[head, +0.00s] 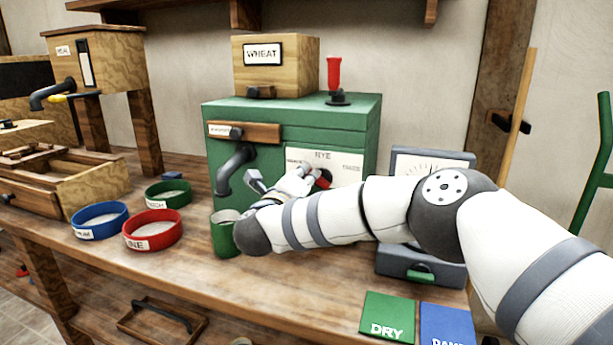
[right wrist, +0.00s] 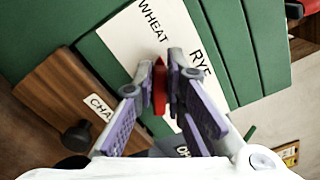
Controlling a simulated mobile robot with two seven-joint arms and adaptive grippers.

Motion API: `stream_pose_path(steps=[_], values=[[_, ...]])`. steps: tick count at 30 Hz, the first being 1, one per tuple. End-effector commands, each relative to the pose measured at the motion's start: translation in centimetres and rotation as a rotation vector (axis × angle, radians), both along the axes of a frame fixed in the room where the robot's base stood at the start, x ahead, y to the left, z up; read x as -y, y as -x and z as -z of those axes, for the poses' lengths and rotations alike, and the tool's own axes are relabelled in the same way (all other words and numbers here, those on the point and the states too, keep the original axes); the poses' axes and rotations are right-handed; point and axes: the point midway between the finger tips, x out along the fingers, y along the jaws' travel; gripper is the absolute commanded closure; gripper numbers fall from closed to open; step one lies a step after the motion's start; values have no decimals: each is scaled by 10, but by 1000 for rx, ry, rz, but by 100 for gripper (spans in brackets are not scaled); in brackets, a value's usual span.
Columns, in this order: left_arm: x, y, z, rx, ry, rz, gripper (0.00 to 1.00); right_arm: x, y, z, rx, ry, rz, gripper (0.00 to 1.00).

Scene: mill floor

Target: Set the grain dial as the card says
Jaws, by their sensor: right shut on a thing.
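The green mill (head: 228,122) stands on the bench with a white dial plate (head: 347,167) on its front. RYE reads at the plate's top. The plate (right wrist: 128,38) shows WHEAT and RYE in the right wrist view. My right gripper (right wrist: 160,88) is shut on the red dial knob (right wrist: 160,92), one finger on each side. The knob's visible end points up in that view, toward the WHEAT side; its exact setting is partly hidden by the fingers. A card reading WHEAT (head: 263,54) is on the wooden box above the mill. My left gripper is not in view.
A green cup (head: 222,238) stands below the spout, close to my right arm. Blue (head: 100,222), red (head: 152,232) and green (head: 168,194) labelled bowls sit to the left. A gauge box (head: 420,262) and a green DRY panel (head: 387,316) are right of the mill.

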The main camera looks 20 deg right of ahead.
Motion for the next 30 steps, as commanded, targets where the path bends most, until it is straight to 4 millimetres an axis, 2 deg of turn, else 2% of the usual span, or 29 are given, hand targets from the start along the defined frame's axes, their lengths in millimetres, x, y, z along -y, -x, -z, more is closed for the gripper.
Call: stream_pose_path(steps=[17,18,20,30], values=[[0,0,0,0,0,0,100,0,0,4,-22,23,1,100],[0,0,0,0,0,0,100,0,0,4,-23,22,1,82],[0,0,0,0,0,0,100,0,0,4,-22,23,1,68],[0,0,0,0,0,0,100,-3,3,2,-19,22,-1,68]])
